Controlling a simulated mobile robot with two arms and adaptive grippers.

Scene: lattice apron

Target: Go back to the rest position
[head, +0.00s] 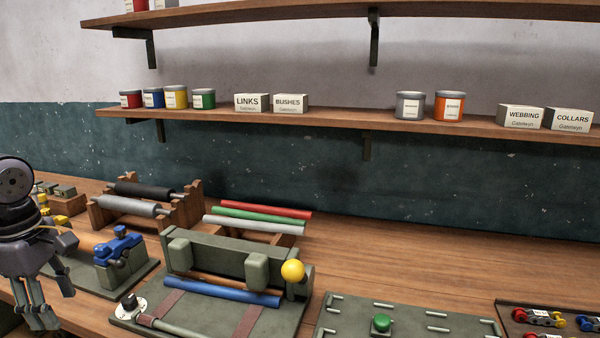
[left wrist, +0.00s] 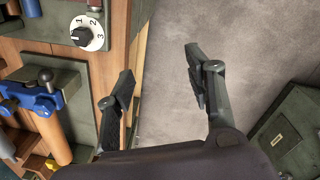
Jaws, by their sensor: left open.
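My left gripper (head: 38,312) is at the lower left of the head view, in front of the workbench's left end. In the left wrist view its two fingers (left wrist: 160,95) are spread apart with nothing between them. Beyond the fingers is the grey floor (left wrist: 180,45), with the bench edge to the left. My right gripper is in neither view.
The workbench (head: 440,260) carries a green fixture (head: 215,262) with a yellow knob, a blue clamp (head: 118,245), rollers (head: 140,190), coloured rods (head: 265,210) and a green-button plate (head: 400,318). Shelves (head: 330,117) hold tins and boxes. A dark green cabinet (left wrist: 290,130) stands right in the wrist view.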

